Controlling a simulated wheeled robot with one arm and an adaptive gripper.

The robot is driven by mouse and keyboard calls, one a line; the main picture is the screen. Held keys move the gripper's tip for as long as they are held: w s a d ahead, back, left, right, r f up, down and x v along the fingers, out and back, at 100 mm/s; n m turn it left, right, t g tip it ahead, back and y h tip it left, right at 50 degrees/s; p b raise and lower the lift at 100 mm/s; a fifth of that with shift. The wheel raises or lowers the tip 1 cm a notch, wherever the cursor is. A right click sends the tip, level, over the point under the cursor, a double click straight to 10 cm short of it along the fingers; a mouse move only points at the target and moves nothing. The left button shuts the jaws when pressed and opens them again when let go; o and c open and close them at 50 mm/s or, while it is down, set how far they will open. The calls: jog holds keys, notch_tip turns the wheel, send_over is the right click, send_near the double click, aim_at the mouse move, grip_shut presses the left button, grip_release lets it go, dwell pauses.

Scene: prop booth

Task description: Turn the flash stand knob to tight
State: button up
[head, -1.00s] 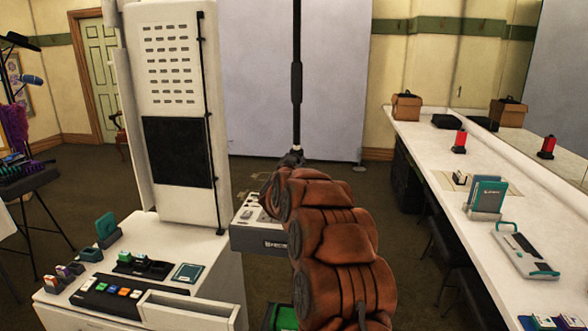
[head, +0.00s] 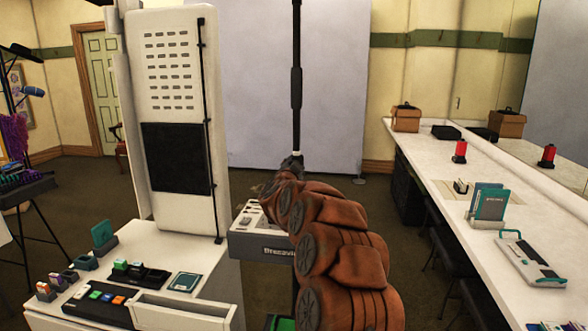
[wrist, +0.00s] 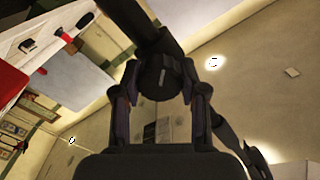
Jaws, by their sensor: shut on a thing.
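The flash stand shows in the head view as a thin black upright pole (head: 296,85) with a thicker sleeve, rising behind my arm. Its dark round knob (wrist: 157,70) is in the wrist view, with a small pale mark on its face. My gripper (wrist: 162,88) has one finger on each side of the knob and is shut on it. In the head view my brown padded arm hides the gripper's fingers and the knob. I cannot tell from the mark how tight the knob is.
A white booth cabinet (head: 180,110) with a counter of small items stands close on the left. A grey-fronted box (head: 262,245) sits low beside my arm. A long white counter (head: 445,165) runs along the right. Floor between is partly open.

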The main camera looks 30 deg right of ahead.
jog(key=o, duration=1.2)
jog(key=shift+c, duration=0.2)
jog(key=v, duration=1.2)
jog(key=shift+d, duration=0.1)
